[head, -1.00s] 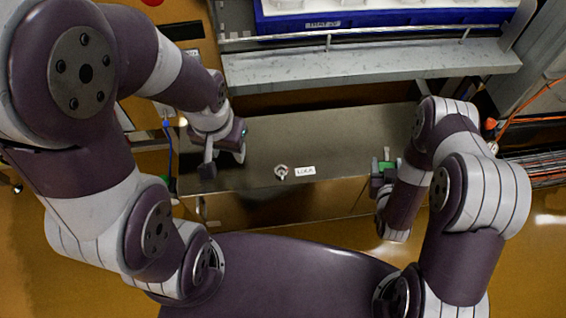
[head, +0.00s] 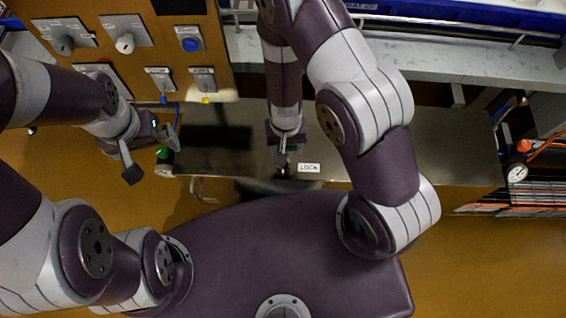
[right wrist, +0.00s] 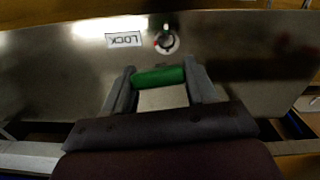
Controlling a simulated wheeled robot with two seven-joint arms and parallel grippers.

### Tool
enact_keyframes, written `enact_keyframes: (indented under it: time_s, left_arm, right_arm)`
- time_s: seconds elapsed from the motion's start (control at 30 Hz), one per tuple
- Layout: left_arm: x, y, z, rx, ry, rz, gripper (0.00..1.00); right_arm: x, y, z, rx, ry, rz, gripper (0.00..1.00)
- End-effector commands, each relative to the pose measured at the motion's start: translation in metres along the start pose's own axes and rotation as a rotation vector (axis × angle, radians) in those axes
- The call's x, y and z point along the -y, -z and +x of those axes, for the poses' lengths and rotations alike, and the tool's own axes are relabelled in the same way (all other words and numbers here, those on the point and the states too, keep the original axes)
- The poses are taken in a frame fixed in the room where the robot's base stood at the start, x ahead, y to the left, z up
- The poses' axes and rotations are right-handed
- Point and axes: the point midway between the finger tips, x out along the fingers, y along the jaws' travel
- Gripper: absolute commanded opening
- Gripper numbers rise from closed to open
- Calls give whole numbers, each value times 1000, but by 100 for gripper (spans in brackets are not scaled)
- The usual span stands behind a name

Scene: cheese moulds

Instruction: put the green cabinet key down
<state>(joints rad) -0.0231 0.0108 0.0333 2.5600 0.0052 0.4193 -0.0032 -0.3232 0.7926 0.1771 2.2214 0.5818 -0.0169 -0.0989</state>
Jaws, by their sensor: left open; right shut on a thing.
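The green cabinet key (right wrist: 158,77) is between the two fingers of my right gripper (right wrist: 160,86) in the right wrist view. The gripper is shut on it, and the key's lower part is hard to make out. In the head view my right gripper (head: 283,158) is over the front of the grey metal cabinet (head: 225,160), at the round lock. The lock (right wrist: 166,42) and its LOCK label (right wrist: 124,40) lie just beyond the key in the wrist view; the label also shows in the head view (head: 309,168). My left gripper (head: 138,160) is open and empty, left of the cabinet.
A control panel (head: 140,40) with knobs and a blue button stands at the back left. A small green thing (head: 162,152) is at the cabinet's left end. A grey ledge (head: 450,68) runs behind. A round dial (head: 517,172) and cables are at the right. The cabinet top's right part is clear.

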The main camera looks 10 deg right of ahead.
Motion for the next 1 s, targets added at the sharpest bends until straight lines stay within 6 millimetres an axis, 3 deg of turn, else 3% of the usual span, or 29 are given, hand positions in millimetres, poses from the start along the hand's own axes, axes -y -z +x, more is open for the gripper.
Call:
enact_keyframes:
  time_s: [0.33, 0.6, 0.67, 0.77, 1.0]
  left_arm:
    - [0, 0, 4, 0, 0, 0, 100]
    - [0, -1, 9, 0, 0, 0, 100]
    - [0, -1, 9, 0, 0, 0, 100]
    - [0, -1, 9, 0, 0, 0, 100]
    - [0, -1, 8, 0, 0, 0, 100]
  right_arm:
    - [17, -31, -14, 139, 28, 39, 27]
    - [46, -92, -51, 342, 74, 87, 27]
    - [49, -99, -57, 364, 80, 93, 27]
    - [47, -94, -54, 382, 83, 101, 27]
    - [22, -30, -15, 382, 84, 105, 27]
